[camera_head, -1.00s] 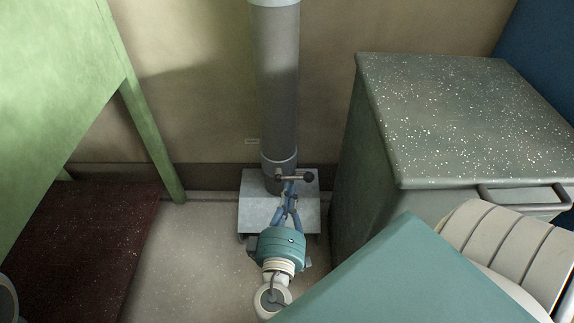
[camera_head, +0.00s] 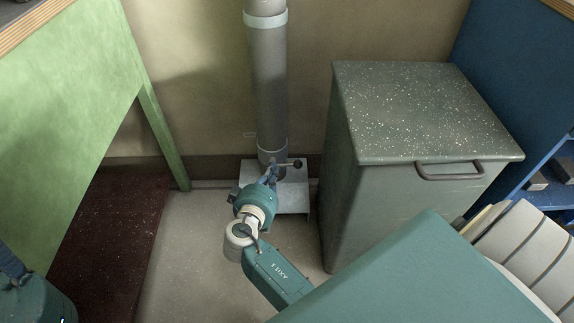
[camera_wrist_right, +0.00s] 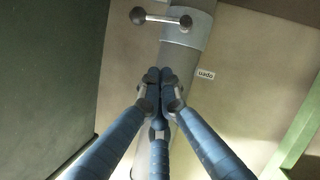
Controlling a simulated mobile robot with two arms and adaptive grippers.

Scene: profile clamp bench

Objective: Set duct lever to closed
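The duct is a grey vertical pipe (camera_head: 267,85) on a pale metal stand (camera_head: 293,190). Its lever (camera_head: 297,164), a short metal bar with dark knobs, sits low on the pipe and points right in the head view. In the right wrist view the lever (camera_wrist_right: 162,18) lies crosswise to the pipe (camera_wrist_right: 187,30), beyond my fingertips. My right gripper (camera_head: 270,172) is just in front of the lever; its blue fingertips (camera_wrist_right: 160,76) are together with nothing seen between them. It appears apart from the lever. A blue part of my left gripper (camera_head: 12,264) shows at the left edge; its fingertips are unclear.
A green-grey cabinet (camera_head: 375,205) with a speckled top and handle stands right of the duct. A green panel (camera_head: 75,120) and dark red slab (camera_head: 120,225) are on the left. A blue shelf (camera_head: 540,195) is at far right. Some floor between is clear.

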